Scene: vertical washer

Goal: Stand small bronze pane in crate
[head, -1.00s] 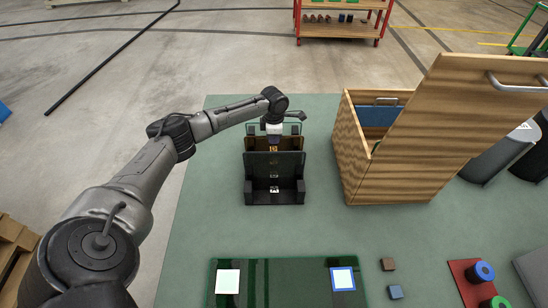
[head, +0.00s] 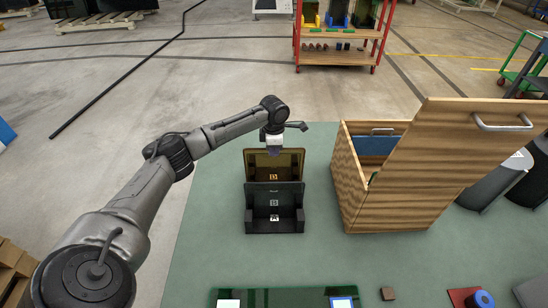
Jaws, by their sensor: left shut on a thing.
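The small bronze pane (head: 262,160) stands upright in the dark slotted rack (head: 274,226), behind a black panel (head: 268,190) that hides its lower part. My left gripper (head: 273,149) is at the pane's top edge and shut on it. The fingertips are small and partly hard to make out. Whether the pane's bottom edge is still within the rack's slot is hidden. The wooden crate (head: 415,175) stands to the right of the rack. It is open at the top, with a blue panel (head: 375,145) inside. My right gripper is not in view.
A tall slanted wooden side with a metal handle (head: 503,125) rises at the crate's right. Green bench surface (head: 290,265) is clear in front of the rack. A dark green plate (head: 285,298) lies at the near edge. Dark cylinders (head: 497,182) stand right of the crate.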

